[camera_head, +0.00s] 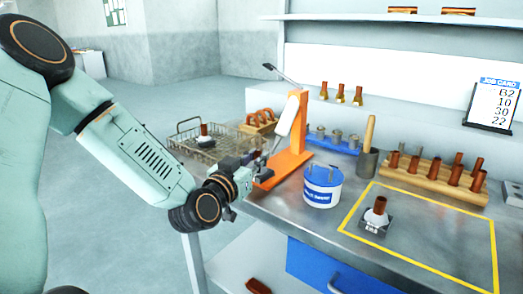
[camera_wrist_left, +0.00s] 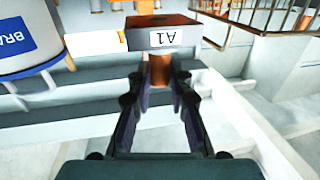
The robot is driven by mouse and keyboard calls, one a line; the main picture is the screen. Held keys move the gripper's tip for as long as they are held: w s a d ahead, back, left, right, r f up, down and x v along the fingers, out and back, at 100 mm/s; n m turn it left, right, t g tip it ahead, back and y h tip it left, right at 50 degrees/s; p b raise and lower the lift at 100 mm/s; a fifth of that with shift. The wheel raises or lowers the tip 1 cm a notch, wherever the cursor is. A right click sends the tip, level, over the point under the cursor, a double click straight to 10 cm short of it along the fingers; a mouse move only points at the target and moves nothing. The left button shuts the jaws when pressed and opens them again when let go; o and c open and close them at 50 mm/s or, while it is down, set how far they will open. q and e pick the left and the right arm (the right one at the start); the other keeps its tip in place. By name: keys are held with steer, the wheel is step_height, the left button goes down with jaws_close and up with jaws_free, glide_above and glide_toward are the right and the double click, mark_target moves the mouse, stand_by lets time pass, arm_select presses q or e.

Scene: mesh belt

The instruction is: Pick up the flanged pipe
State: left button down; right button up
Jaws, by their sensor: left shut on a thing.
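My left gripper (camera_head: 258,168) is above the bench's left edge, beside the orange stand. In the wrist view, its fingers (camera_wrist_left: 160,85) are shut on the copper-brown tube of a flanged pipe (camera_wrist_left: 160,70). The pipe's dark block-like end bears a plate marked A1, upside down in this view. In the head view I cannot make out the held pipe clearly. Another brown pipe on a white collar and dark base (camera_head: 376,215) stands inside the yellow outline on the bench. A similar one (camera_head: 204,133) stands in the wire basket. My right gripper is not in view.
The wire basket (camera_head: 183,152) is left of the orange lever stand (camera_head: 292,150). A blue-white tub (camera_head: 322,188), a grey cup with a wooden handle (camera_head: 367,163) and a wooden rack of brown pipes (camera_head: 432,180) stand on the bench. The yellow-outlined area is mostly clear.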

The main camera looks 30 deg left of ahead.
arm_select(q)
steer(key=s+d+p, duration=0.1)
steer(key=s+p, duration=0.8)
steer(key=s, duration=0.5)
steer(key=shift+d+p, duration=0.3)
steer(key=shift+s+d, duration=0.1)
